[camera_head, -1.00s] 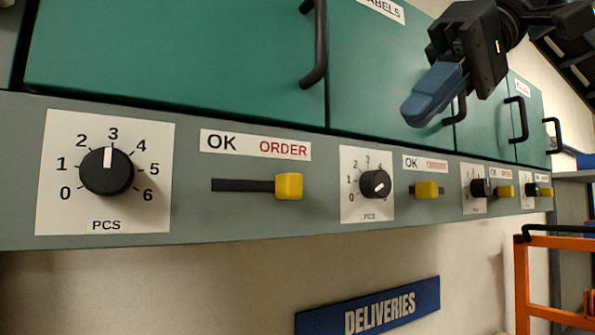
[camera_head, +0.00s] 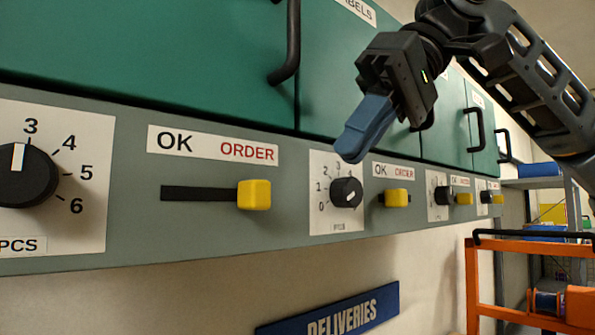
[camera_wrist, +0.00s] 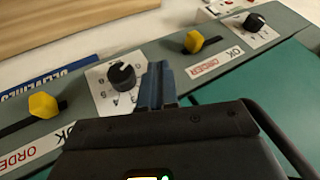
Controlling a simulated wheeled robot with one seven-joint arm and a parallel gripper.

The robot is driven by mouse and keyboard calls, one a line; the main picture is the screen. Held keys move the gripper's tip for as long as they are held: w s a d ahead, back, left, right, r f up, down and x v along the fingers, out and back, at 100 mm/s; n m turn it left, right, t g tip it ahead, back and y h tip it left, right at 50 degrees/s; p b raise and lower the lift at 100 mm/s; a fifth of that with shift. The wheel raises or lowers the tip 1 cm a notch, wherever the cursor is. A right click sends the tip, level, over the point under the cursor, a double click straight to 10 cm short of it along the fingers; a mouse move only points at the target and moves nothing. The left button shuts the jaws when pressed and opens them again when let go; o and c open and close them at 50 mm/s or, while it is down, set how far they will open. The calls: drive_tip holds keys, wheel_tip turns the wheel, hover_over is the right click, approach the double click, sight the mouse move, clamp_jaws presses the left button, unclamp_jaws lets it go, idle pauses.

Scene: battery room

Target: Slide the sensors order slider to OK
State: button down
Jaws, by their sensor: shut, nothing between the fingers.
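Several yellow slider knobs sit in dark slots along a grey panel, each under an OK/ORDER label. The nearest yellow knob (camera_head: 254,194) is at the right, ORDER end of its slot. A second yellow knob (camera_head: 396,198) lies farther along, with slot showing on both sides. No readable label says which slider is the sensors one. My gripper (camera_head: 355,152) has blue fingers, shut and empty, in front of the panel's upper edge near the second dial. In the wrist view the fingers (camera_wrist: 158,84) lie between two yellow knobs, left (camera_wrist: 44,105) and right (camera_wrist: 193,42), apart from both.
Black PCS dials (camera_head: 346,191) stand beside the sliders. Green doors (camera_head: 140,60) with black handles (camera_head: 287,50) jut out above the panel. A blue DELIVERIES sign (camera_head: 330,312) hangs below. An orange cart (camera_head: 472,290) and shelves stand at the right. Space before the nearest slider looks clear.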

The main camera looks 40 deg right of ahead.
sight(265, 181)
drive_tip(key=x, duration=0.5)
drive_tip(key=shift+f, duration=0.15)
drive_tip(key=a+p, duration=0.1)
drive_tip(key=a, duration=0.2)
drive_tip(key=shift+a, duration=0.2)
drive_tip(key=shift+w+a+f, duration=0.1)
drive_tip(key=shift+a+f, duration=0.05)
drive_tip(key=shift+a, duration=0.3)
drive_tip(key=shift+a+p, duration=0.3)
drive_tip(key=shift+a, duration=1.2)
